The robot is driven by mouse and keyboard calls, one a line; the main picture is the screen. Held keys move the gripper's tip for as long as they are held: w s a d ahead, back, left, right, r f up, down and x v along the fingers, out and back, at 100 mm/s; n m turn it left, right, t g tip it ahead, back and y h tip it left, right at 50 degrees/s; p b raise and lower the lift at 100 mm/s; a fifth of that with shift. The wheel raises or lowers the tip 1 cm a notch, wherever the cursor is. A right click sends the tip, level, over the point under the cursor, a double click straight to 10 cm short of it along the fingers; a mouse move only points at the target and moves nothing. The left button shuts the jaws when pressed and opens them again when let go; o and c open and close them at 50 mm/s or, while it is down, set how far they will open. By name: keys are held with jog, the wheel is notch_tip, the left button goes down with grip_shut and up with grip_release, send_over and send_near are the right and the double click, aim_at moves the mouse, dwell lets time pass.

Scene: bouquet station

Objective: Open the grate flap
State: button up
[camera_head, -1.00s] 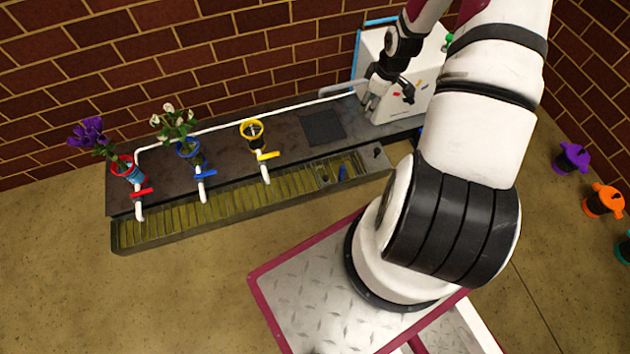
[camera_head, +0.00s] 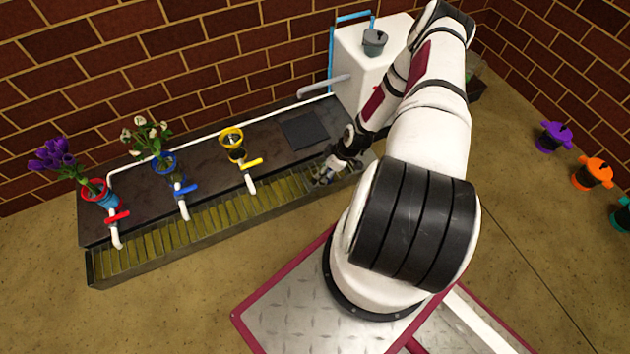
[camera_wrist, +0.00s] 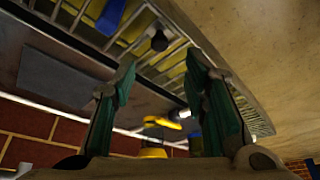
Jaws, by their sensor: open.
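The drain trough (camera_head: 215,222) with its slatted grate runs along the front of the dark counter. Its right end, where the grate flap lies, is mostly hidden by my gripper (camera_head: 323,178) in the head view. In the wrist view, grate bars (camera_wrist: 160,62), a blue bar-like part (camera_wrist: 110,15) and a small dark knob (camera_wrist: 158,40) show just beyond my fingertips (camera_wrist: 160,78). My gripper is open, with nothing between its fingers. It is low over the grate's right end; I cannot tell whether it touches. I cannot tell how far the flap is raised.
Red (camera_head: 118,216), blue (camera_head: 184,188) and yellow (camera_head: 248,163) taps overhang the trough to the left. Pots with purple and white flowers and a yellow vase (camera_head: 232,146) stand behind. A dark square pad (camera_head: 304,130) and a white cabinet (camera_head: 360,80) are nearby.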

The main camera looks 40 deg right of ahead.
aim_at(314, 180)
jog(key=b+x, duration=0.3)
jog(key=x, duration=0.6)
jog(key=shift+c, duration=0.3)
grip_shut()
